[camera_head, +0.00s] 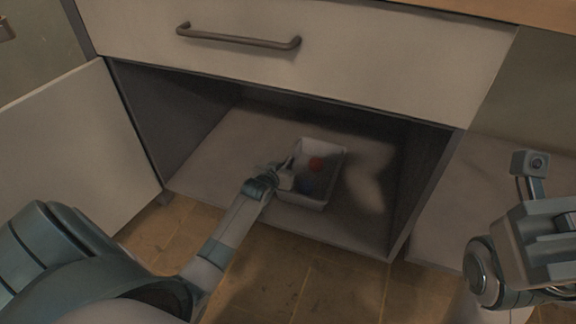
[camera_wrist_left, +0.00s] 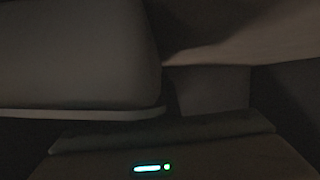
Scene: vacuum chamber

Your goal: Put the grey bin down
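The grey bin (camera_head: 305,202) is inside the open lower cabinet, at or just above its floor; I cannot tell if it touches. A red ball-like item (camera_head: 316,163) and a dark blue item (camera_head: 307,186) are in it. My left gripper (camera_head: 284,177) is at the bin's left wall, and its fingers are too small and dark to read. The left wrist view is dark, with a large pale surface (camera_wrist_left: 75,55), possibly the bin, close on the left. My right gripper (camera_head: 545,240) is at the right edge, outside the cabinet, its fingertips not clear.
The cabinet floor (camera_head: 225,160) is bare left of the bin, and free room shows to its right. A drawer with a handle (camera_head: 238,40) is above the opening. The open door (camera_head: 70,150) stands at left, and the cabinet's right side wall (camera_head: 420,185) bounds the space.

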